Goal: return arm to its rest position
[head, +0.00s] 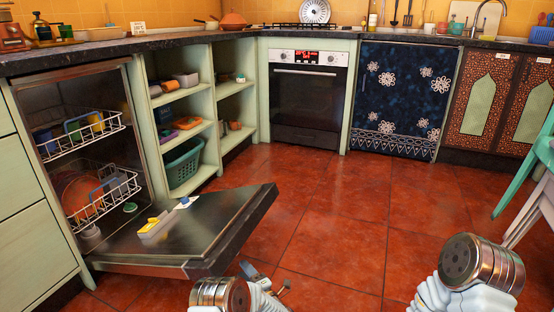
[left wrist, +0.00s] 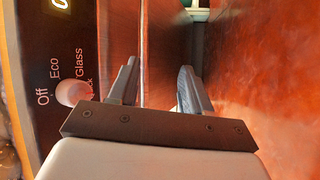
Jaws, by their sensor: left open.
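My left arm enters at the bottom of the head view. Its gripper (head: 266,277) shows partly beyond the wrist, low over the red tile floor and just right of the open dishwasher door (head: 226,226). In the left wrist view the left gripper (left wrist: 158,68) is open, its two grey fingers apart with nothing between them. The door's control panel (left wrist: 68,125), with a pale knob and the words Off, Eco and Glass, is close on the left there. My right arm shows at the lower right of the head view; its gripper is not visible.
The dishwasher holds two racks, the lower one (head: 104,198) with dishes. Open green shelves (head: 181,144), an oven (head: 307,98) and a blue patterned panel (head: 403,105) line the back. A green chair (head: 528,180) stands at the right. The middle floor (head: 330,200) is clear.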

